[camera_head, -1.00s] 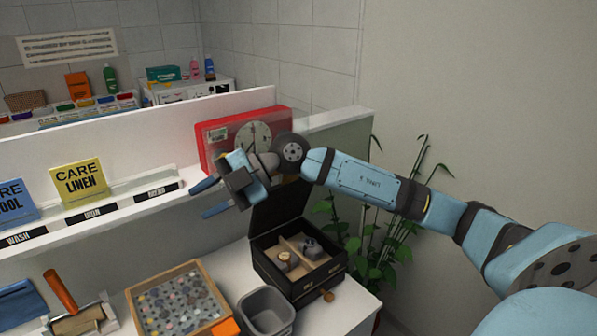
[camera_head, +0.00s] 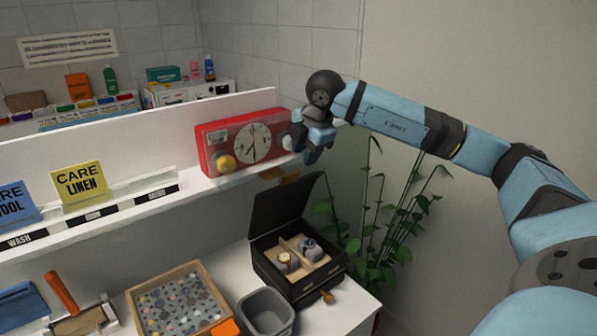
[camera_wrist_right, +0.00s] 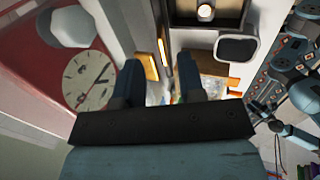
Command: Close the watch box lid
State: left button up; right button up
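The black watch box (camera_head: 303,287) stands on the white counter with its lid (camera_head: 285,208) open and standing up at the back. Two watches on cushions, a gold-faced one (camera_head: 284,260) and a dark one (camera_head: 310,249), sit in its divided tray. In the head view my right gripper (camera_head: 313,152) is above and behind the lid, beside the red clock, apart from the box. In the right wrist view its two fingers (camera_wrist_right: 160,88) are spread with nothing held between them. My left gripper does not show in the head view.
The red clock unit (camera_head: 207,150) stands on the shelf left of my right gripper. A grey bin (camera_head: 266,312) and a wooden tray of buttons (camera_head: 180,302) are left of the box. A leafy plant (camera_head: 385,240) stands to its right.

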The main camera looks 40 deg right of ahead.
aim_at(299, 170)
jog(key=x, duration=0.7)
jog(key=shift+w+a+f+p, duration=0.1)
jog(key=shift+f+p, duration=0.15)
jog(key=shift+p, duration=0.15)
grip_shut()
